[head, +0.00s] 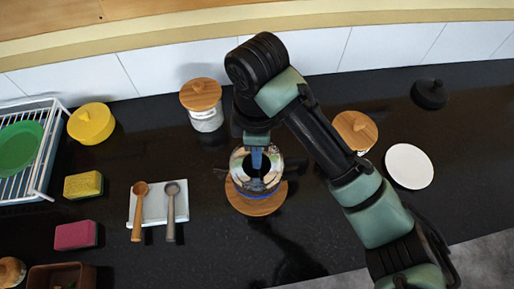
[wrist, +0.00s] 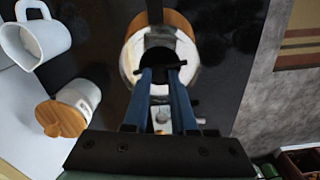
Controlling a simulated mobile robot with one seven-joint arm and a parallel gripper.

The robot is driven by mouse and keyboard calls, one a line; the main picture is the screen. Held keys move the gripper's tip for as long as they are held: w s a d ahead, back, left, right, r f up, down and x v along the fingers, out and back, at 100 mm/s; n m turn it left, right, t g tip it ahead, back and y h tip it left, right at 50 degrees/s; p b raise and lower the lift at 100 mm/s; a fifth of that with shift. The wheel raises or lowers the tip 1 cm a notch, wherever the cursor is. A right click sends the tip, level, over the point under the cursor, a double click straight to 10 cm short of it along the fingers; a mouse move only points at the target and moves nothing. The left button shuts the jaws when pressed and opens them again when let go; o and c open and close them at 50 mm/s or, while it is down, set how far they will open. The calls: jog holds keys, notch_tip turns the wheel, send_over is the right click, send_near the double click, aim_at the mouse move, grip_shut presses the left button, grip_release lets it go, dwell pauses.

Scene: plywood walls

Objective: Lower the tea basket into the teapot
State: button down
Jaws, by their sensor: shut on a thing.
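The shiny round teapot (head: 268,176) stands on a round wooden trivet (head: 257,207) in the head view, below my gripper (head: 257,160). The wrist view shows the teapot (wrist: 133,62) from above, with a dark round area at its mouth. My gripper (wrist: 160,74) points down over that mouth, its blue fingers close together. It is shut on a dark piece between the fingertips, which appears to be the tea basket (wrist: 184,66). The basket is mostly hidden by the fingers and is dark against the opening. I cannot tell how deep it sits.
Jars with wooden lids (head: 201,95) (head: 355,131) stand behind the teapot. A white plate (head: 410,166) and a dark lidded object (head: 429,94) lie to the right. A white tray with two scoops (head: 158,205) lies left. The dark counter in front is mostly clear.

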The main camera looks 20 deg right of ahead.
jog(key=shift+f, duration=0.1)
jog(key=shift+c, duration=1.2)
grip_release()
notch_tip(320, 180, up, 9)
jog(key=p, duration=0.9)
jog(key=shift+p, duration=0.3)
